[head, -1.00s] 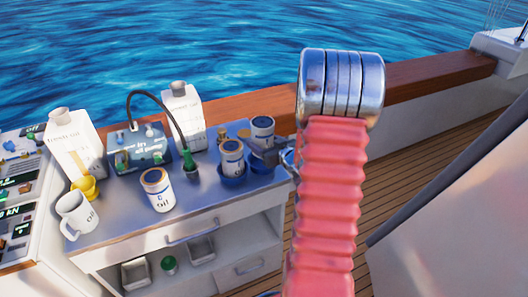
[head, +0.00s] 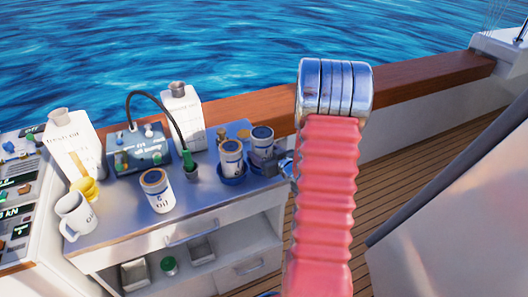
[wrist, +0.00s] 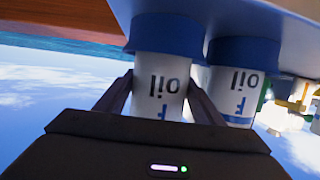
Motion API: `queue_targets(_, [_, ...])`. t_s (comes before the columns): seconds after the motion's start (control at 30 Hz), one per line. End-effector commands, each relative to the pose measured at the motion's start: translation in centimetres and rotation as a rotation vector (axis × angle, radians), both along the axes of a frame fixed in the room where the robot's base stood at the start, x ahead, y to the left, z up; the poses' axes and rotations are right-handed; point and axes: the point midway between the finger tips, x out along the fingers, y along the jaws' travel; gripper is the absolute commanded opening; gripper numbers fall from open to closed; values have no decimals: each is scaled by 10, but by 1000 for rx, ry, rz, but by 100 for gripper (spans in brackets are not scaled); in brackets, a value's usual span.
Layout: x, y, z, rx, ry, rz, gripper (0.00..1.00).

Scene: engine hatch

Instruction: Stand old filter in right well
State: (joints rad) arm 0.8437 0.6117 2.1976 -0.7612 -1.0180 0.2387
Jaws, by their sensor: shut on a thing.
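The old filter, a white can with a dark blue band and "oil" lettering, is in my gripper (head: 268,160) at the counter's right end. The can (head: 262,137) is upright over the right blue well. The wrist view is upside down. There the fingers (wrist: 163,82) are shut on both sides of the can (wrist: 162,102), and its lower end appears inside the blue rim of the right well (wrist: 165,33). Whether it rests on the bottom is hidden. A like can (head: 232,153) stands in the left blue well (head: 233,178), close beside it.
Another oil can (head: 158,190) stands on the counter (head: 190,212).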

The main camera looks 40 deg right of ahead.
Motion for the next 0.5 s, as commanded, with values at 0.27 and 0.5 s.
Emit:
queue_targets(0.27, [1,0,-2,0,-2,0,27])
queue_targets(0.5, [1,0,-7,0,-2,1,27])
